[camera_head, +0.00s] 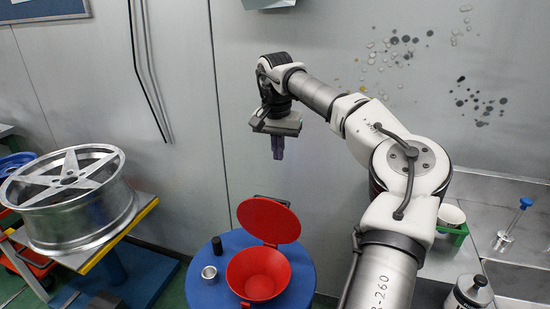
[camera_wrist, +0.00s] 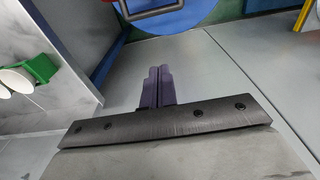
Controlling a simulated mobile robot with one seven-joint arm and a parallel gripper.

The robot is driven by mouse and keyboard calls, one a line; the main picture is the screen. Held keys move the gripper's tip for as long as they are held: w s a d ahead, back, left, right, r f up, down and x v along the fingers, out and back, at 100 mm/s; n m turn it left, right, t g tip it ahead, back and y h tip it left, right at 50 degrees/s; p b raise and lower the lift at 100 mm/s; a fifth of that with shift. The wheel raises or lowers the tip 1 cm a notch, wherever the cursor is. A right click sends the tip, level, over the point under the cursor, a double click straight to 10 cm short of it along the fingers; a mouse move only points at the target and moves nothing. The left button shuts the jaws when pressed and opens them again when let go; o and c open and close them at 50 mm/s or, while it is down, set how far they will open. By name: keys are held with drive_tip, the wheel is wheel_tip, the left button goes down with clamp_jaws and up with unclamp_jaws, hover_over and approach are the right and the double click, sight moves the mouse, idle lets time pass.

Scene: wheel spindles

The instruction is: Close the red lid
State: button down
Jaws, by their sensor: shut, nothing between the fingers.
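The red lid (camera_head: 268,220) stands open, tilted up at the back of a red round funnel-shaped container (camera_head: 258,274). The container sits on a round blue table (camera_head: 222,294). My gripper (camera_head: 278,155) is above and behind the raised lid, apart from it, with its fingers pointing down. Its dark purple fingers are together and empty; the wrist view shows them side by side (camera_wrist: 158,72). The wrist view shows part of the blue table at its top edge, but I cannot make out the red lid there.
A small metal cup (camera_head: 209,273) and a black cylinder (camera_head: 217,245) stand left of the container. A wheel rim (camera_head: 72,195) lies on a stand at left. A grey wall (camera_head: 320,150) is close behind. A metal counter with a green holder (camera_head: 455,232) is at right.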

sight(271, 217)
drive_tip(key=s+a+f+p, duration=0.1)
drive_tip(key=s+f+p, duration=0.1)
drive_tip(key=f, duration=0.7)
drive_tip(key=shift+s+f, duration=0.2)
drive_tip(key=shift+s, duration=0.3)
drive_tip(key=shift+a, duration=0.1)
